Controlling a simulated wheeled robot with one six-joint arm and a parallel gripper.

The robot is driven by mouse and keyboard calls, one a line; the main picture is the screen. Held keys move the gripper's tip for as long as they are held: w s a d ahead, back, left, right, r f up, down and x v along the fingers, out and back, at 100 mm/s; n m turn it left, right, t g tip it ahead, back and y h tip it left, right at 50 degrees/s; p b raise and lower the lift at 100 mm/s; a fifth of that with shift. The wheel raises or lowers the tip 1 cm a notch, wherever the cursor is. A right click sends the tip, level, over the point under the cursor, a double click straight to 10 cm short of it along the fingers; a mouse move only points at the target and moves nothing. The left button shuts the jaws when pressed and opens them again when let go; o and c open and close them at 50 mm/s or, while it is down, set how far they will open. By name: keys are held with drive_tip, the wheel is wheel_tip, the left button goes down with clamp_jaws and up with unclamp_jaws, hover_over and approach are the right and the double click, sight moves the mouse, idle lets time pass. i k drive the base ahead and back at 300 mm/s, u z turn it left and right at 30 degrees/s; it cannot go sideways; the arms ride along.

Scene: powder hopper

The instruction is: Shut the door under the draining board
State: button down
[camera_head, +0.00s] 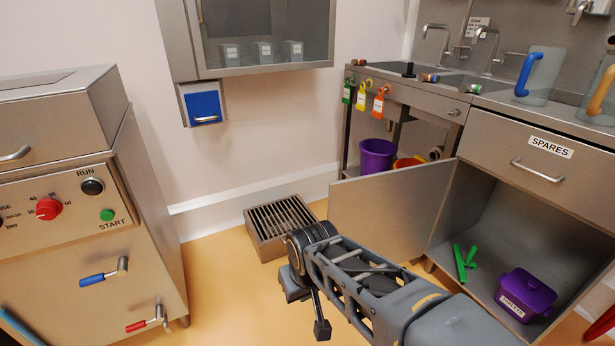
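The cupboard door (385,212) is a plain steel panel. It stands wide open, swung out to the left of the cupboard (480,215) below the drawer marked SPARES (540,150). The cupboard interior is exposed, with green pieces (465,262) and a purple lidded box (525,295) on its floor. My gripper (308,310) hangs at the end of my arm, in front of and to the left of the door's lower part, seemingly apart from it. Its fingers are seen at a poor angle, and nothing shows held. My arm hides the lower edge of the door.
A slotted floor drain box (280,225) stands behind my gripper. A steel machine (80,200) with knobs and levers fills the left. A purple bucket (377,157) stands behind the door. Jugs (540,75) stand on the worktop. Floor between machine and drain box is clear.

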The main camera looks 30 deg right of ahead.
sight(393, 214)
drive_tip(key=u, duration=0.3)
drive_tip(key=i, duration=1.05)
drive_tip(key=z, duration=0.25)
